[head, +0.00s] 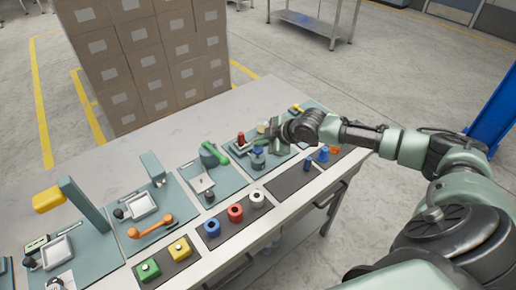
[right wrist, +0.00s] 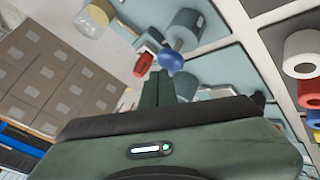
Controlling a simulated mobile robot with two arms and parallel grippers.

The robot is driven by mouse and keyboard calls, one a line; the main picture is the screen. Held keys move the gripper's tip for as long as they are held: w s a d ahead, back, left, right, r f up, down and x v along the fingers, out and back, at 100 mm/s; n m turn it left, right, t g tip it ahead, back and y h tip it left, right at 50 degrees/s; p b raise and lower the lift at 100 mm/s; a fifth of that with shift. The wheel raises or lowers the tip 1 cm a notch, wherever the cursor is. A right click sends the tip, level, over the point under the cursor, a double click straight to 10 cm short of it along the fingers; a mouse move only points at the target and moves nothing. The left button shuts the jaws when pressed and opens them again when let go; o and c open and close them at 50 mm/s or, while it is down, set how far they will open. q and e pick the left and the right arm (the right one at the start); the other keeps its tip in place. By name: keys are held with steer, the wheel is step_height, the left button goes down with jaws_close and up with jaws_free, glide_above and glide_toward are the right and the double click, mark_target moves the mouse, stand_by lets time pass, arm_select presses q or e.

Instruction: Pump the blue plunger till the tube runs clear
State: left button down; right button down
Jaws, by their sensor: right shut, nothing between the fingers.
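The blue plunger (head: 257,150) is a small blue knob on top of a grey cylindrical body on a teal mat. In the right wrist view the blue knob (right wrist: 171,61) shows just past the fingertips. My right gripper (head: 268,140) is shut and empty, close above and beside the plunger. In the right wrist view its fingers (right wrist: 163,80) are together. I cannot tell whether they touch the knob. A clear jar with yellowish contents (right wrist: 93,18) stands nearby. I cannot make out the tube or its contents. My left gripper is not in view.
A red-handled device (head: 241,140) stands left of the plunger. A green lever (head: 214,154) is further left. Red, white and blue rings (head: 235,212) sit along the front edge. Stacked cartons (head: 150,55) stand behind the table (head: 120,160).

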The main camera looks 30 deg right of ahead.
mark_target(260, 150)
steer(key=shift+s+f+b, duration=0.1)
steer(key=shift+f+b, duration=0.4)
steer(key=shift+f, duration=0.9)
stand_by(1.1)
stand_by(0.3)
steer(key=shift+r+p, duration=1.65)
steer(key=shift+p, duration=0.05)
steer(key=shift+r, duration=0.1)
step_height(260, 150, up, 5)
steer(key=p, duration=0.4)
steer(key=shift+r+p, duration=0.1)
steer(key=shift+p, duration=0.3)
